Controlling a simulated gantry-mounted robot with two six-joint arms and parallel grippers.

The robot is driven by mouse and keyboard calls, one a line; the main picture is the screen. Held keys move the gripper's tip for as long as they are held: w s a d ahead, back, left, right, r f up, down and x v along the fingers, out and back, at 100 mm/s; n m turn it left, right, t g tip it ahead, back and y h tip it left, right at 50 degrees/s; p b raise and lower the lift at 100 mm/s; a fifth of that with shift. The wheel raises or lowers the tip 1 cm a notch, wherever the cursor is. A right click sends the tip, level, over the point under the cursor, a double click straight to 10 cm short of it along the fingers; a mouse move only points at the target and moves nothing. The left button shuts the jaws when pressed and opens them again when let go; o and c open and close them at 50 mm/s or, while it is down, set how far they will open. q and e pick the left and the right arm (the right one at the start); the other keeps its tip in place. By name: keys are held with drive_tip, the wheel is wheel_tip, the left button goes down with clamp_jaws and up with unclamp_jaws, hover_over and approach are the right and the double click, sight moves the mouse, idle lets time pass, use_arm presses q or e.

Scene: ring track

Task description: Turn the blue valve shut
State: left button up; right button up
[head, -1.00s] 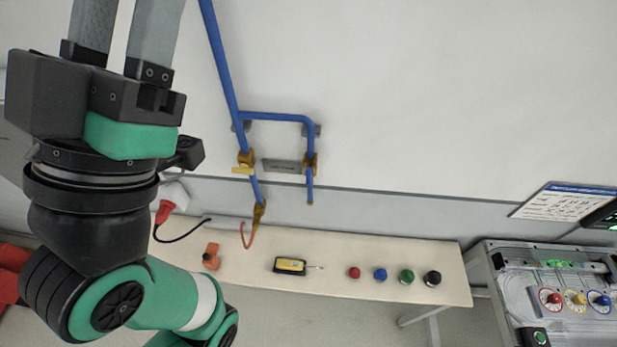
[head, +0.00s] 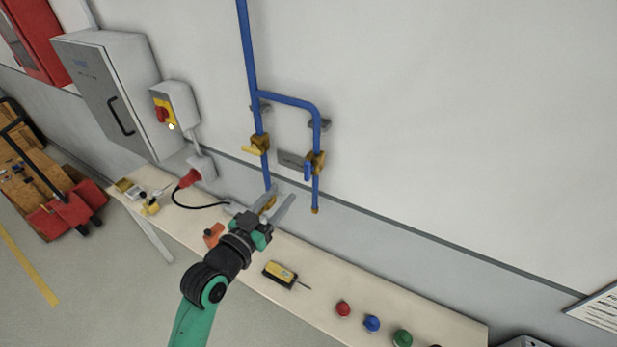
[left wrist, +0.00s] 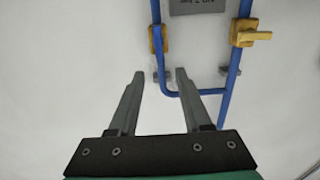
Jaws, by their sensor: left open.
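The blue valve is the right one of two brass valves on the blue pipework. Its blue handle (head: 307,169) hangs down, about parallel to the pipe. Its brass body also shows in the left wrist view (left wrist: 155,39), upside down, beyond my fingertips; its handle is hard to make out there. My left gripper (head: 282,195) is open and empty, below and a little left of the blue handle in the head view, apart from it. It also shows in the left wrist view (left wrist: 160,73). My right gripper is not in view.
A valve with a yellow handle (head: 252,150) sits on the left pipe, its handle across the pipe. A grey label plate (head: 291,160) lies between the valves. A bench (head: 330,270) with a yellow tester (head: 281,273) and several coloured knobs stands below.

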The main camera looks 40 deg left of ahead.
sight(306, 168)
use_arm(q)
drive_tip(key=x, duration=1.1)
drive_tip(key=shift+w+r, duration=0.1)
drive_tip(key=shift+w, duration=0.2)
clamp_jaws()
